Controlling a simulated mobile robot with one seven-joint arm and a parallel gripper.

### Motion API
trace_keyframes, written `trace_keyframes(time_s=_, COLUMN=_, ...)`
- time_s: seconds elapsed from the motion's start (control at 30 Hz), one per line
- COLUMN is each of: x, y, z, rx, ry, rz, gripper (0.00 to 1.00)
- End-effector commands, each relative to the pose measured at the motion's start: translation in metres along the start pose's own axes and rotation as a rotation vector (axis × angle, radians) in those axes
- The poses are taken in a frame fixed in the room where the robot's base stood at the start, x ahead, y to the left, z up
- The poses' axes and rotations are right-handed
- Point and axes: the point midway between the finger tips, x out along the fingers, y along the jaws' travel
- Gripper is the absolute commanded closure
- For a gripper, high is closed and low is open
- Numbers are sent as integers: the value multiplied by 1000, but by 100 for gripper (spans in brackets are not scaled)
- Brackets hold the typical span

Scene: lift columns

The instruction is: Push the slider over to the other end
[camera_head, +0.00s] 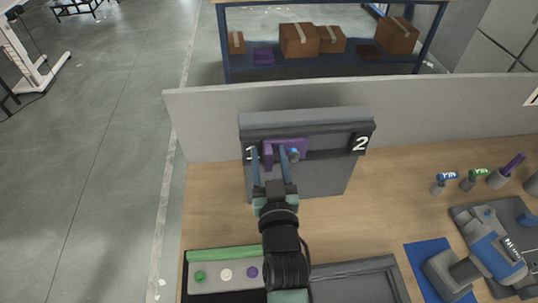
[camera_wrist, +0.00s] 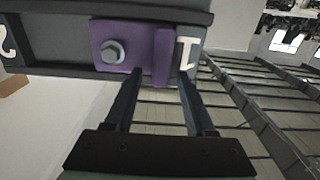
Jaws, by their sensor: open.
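The purple slider (camera_head: 292,145) sits in the dark channel of an upright grey box (camera_head: 325,178), at the end marked 1. The end marked 2 (camera_head: 360,143) is at the right. My gripper (camera_head: 269,151) is open in front of the slider. In the wrist view the fingertips (camera_wrist: 158,73) appear one on each side of the ridge. I cannot tell whether either finger touches it.
The box stands on a wooden table before a low grey wall (camera_head: 200,120). The channel right of the slider looks clear. A tray with coloured buttons (camera_head: 226,275) is at the front. A blue-grey device (camera_head: 490,250) and small holders are at the right.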

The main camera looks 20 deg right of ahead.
Motion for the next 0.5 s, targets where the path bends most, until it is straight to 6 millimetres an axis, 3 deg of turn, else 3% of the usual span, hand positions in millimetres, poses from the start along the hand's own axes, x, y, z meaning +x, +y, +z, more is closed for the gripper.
trace_keyframes(time_s=0.17, x=0, y=0, z=0, rx=0, ry=0, rz=0, gripper=45)
trace_keyframes(time_s=0.2, x=0, y=0, z=0, rx=0, ry=0, rz=0, gripper=49)
trace_keyframes(time_s=0.5, x=0, y=0, z=0, rx=0, ry=0, rz=0, gripper=100)
